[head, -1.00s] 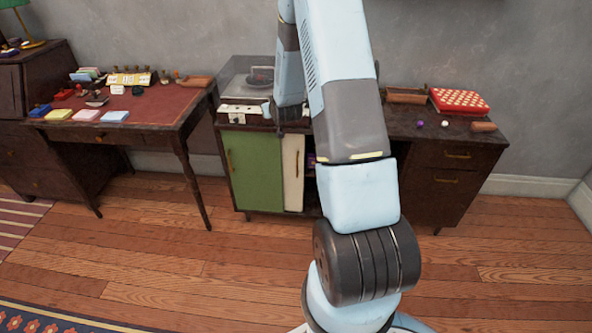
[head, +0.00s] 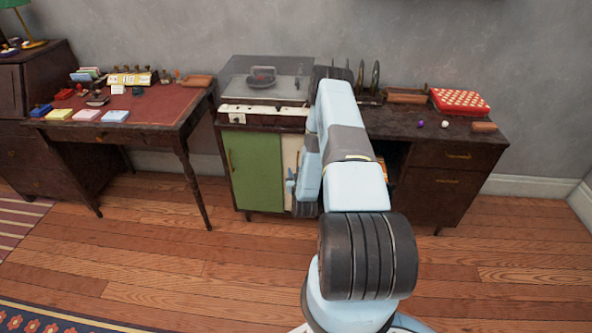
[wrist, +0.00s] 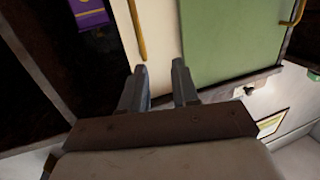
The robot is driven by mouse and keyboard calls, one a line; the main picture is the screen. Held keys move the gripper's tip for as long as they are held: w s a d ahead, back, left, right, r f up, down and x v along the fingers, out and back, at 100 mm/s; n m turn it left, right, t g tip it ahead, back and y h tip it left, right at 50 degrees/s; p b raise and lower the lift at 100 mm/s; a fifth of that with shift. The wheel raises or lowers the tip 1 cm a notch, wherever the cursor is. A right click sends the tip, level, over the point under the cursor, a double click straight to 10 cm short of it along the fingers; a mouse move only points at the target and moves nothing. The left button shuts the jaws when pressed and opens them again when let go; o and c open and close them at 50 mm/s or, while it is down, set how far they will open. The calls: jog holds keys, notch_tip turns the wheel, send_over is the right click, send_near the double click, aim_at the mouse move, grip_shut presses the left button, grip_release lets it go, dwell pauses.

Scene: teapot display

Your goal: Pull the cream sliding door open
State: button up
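The cream sliding door (head: 291,152) shows as a narrow strip in the head view, partly hidden by my arm. In the wrist view the cream door (wrist: 158,35) fills the upper middle, with its long brass handle (wrist: 137,30) at its left edge. My gripper (wrist: 159,66) is open, its two fingers apart with nothing seen between them but the door behind. The handle lies ahead and to the left of the fingertips, apart from them. In the head view the gripper (head: 292,180) is small, in front of the cream door.
The green door (head: 255,170) is left of the cream one in the head view; it shows on the right in the wrist view (wrist: 232,40). A dark opening with a purple item (wrist: 88,12) lies beside the cream door. A record player (head: 263,85) stands on top.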

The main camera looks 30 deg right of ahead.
jog(key=s+f+m+h, duration=0.1)
jog(key=s+f+h, duration=0.1)
jog(key=s+f, duration=0.3)
jog(key=x, duration=1.3)
jog(key=shift+w+a+f, duration=0.15)
jog(key=shift+w+f, duration=0.05)
jog(key=shift+w, duration=0.05)
grip_shut()
